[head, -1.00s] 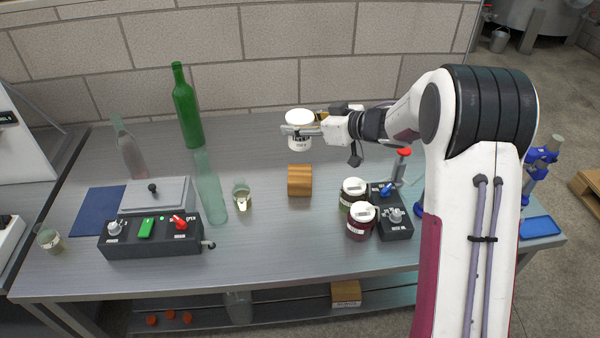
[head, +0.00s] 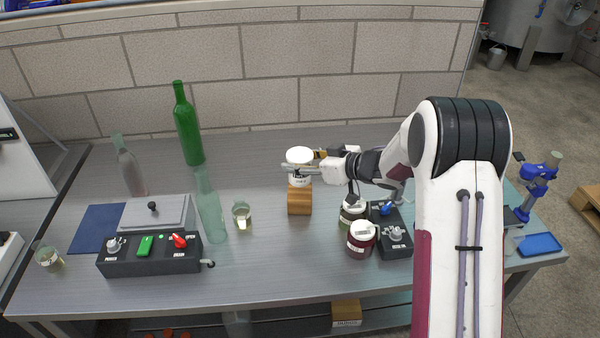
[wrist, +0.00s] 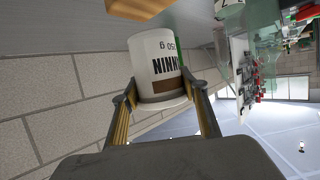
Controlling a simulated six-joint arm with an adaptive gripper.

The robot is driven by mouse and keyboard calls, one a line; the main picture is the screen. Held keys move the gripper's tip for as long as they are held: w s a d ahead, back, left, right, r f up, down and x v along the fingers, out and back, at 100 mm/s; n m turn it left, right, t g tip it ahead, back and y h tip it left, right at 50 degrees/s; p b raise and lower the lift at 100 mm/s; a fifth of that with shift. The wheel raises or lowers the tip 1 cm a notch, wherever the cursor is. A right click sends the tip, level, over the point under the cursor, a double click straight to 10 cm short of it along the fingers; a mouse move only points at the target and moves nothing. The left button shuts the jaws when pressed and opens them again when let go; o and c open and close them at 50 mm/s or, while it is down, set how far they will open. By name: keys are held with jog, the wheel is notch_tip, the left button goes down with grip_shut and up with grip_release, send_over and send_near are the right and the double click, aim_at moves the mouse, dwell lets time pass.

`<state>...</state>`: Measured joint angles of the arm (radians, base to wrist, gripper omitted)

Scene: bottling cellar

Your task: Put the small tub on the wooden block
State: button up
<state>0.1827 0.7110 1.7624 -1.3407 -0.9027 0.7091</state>
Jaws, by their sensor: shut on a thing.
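The small tub (head: 299,177) is white with dark lettering and a white lid. My gripper (head: 303,164) is shut on it from the right side and holds it upright. In the wrist view the tub (wrist: 155,55) sits between my two fingers. The wooden block (head: 299,202) stands on the metal table right below the tub, and it also shows at the top of the wrist view (wrist: 140,8). The tub's base is at the block's top face; I cannot tell if they touch.
Two dark jars with white lids, the front one (head: 361,240) clearer, and a black control box (head: 394,234) stand right of the block. A small glass (head: 242,216), a pale bottle (head: 210,212) and a green bottle (head: 188,125) stand left. The table in front is clear.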

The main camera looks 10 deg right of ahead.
dwell(0.3)
jog(key=shift+f, duration=1.9)
jog(key=shift+f, duration=0.1)
jog(key=o, duration=1.3)
jog(key=shift+v, duration=0.95)
jog(key=v, duration=1)
